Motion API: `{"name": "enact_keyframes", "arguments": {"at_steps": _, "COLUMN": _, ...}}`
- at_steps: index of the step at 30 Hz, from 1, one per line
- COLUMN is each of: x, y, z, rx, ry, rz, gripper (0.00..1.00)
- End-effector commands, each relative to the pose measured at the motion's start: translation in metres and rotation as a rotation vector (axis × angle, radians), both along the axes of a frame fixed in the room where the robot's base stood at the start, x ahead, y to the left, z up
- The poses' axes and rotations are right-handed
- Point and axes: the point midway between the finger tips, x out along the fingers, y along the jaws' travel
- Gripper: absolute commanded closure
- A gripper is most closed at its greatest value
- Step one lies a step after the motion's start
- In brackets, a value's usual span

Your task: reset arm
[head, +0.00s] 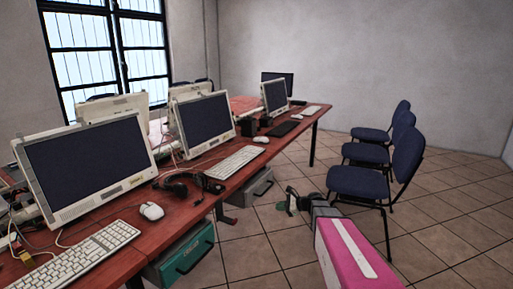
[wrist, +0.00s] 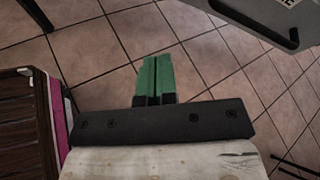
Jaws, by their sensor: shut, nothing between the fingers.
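My gripper (head: 287,209) is low over the tiled floor in the head view, between the long desk and the blue chairs. In the wrist view its two green fingers (wrist: 155,75) lie side by side, touching, with nothing between them. They point at bare floor tiles. My pink and grey arm runs from the lower right of the head view toward the gripper.
A long reddish desk (head: 205,188) with monitors, keyboards and loose cables stands at left. Under it are a teal case (head: 187,258) and a grey case (head: 252,188). Blue chairs (head: 358,181) stand right of my gripper. Tiled floor is open at right.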

Motion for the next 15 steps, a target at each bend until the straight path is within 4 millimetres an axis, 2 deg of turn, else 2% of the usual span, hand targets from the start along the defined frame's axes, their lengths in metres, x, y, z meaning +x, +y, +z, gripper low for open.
{"name": "enact_keyframes", "arguments": {"at_steps": 1, "x": -0.024, "y": 0.006, "z": -0.003, "rx": -0.092, "ry": -0.04, "rz": 0.06, "gripper": 1.0}}
{"name": "enact_keyframes", "arguments": {"at_steps": 7, "x": -0.097, "y": 0.007, "z": -0.028, "rx": -0.49, "ry": -0.218, "rz": 0.374, "gripper": 1.0}}
{"name": "enact_keyframes", "arguments": {"at_steps": 11, "x": -0.141, "y": -0.005, "z": -0.037, "rx": -0.727, "ry": -0.323, "rz": 0.616, "gripper": 1.0}}
{"name": "enact_keyframes", "arguments": {"at_steps": 15, "x": -0.182, "y": -0.025, "z": -0.039, "rx": -0.946, "ry": -0.413, "rz": 0.893, "gripper": 1.0}}
